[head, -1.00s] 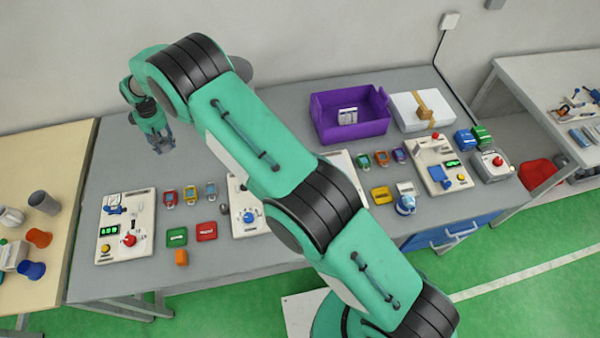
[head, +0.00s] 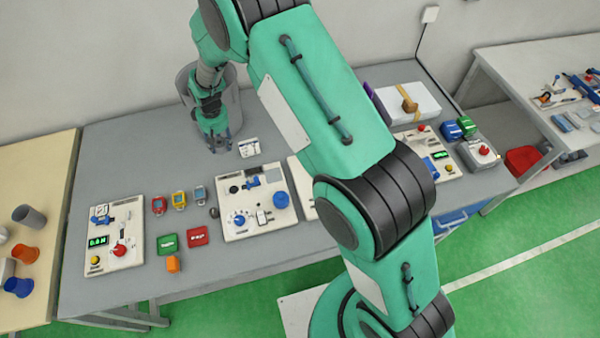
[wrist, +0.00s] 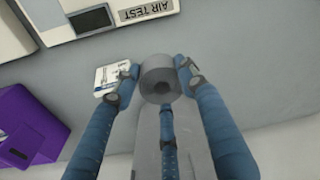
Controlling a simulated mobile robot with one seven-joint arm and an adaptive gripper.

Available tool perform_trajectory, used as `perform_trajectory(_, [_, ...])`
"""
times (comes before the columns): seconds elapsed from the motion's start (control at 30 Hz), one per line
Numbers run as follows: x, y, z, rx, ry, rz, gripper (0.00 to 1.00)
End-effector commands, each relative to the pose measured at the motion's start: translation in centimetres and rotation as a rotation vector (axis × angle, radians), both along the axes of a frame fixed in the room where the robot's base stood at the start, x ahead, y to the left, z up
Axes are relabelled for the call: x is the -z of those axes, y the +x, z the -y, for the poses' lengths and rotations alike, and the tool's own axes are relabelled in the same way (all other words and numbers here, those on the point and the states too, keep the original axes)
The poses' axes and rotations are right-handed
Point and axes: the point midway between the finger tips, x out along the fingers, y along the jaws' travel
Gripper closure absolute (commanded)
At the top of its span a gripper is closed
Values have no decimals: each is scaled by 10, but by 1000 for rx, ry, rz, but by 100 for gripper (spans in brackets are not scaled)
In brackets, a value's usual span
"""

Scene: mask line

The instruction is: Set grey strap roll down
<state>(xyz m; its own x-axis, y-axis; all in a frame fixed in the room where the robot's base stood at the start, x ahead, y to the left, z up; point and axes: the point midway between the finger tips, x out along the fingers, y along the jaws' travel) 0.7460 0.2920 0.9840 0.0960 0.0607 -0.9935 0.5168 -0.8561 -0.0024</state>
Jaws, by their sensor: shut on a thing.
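My gripper (head: 219,147) hangs above the grey bench, in front of the grey bin, in the head view. In the wrist view its blue fingers are shut on the grey strap roll (wrist: 161,76), whose round end with a dark centre hole faces the camera. I cannot make out the roll in the head view. A white printed card (head: 249,147) lies on the bench just right of the gripper; it also shows beside the left finger in the wrist view (wrist: 108,76).
The grey bin (head: 232,100) stands at the bench's back edge, behind the gripper. A white test panel (head: 253,203) lies in front of it. A purple box (wrist: 28,125) is at lower left in the wrist view. Bare bench (head: 135,150) is free to the left.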

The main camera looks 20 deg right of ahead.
Motion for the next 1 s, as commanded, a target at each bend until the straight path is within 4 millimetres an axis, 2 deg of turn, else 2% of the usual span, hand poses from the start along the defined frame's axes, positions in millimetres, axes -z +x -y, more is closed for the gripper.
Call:
perform_trajectory(0.03, [-1,-7,15,21,0,-1,86])
perform_trajectory(0.4, [1,-68,104,160,0,-3,86])
perform_trajectory(0.67, [4,-121,160,257,1,-3,86])
perform_trajectory(1.0, [11,-199,221,385,1,-5,86])
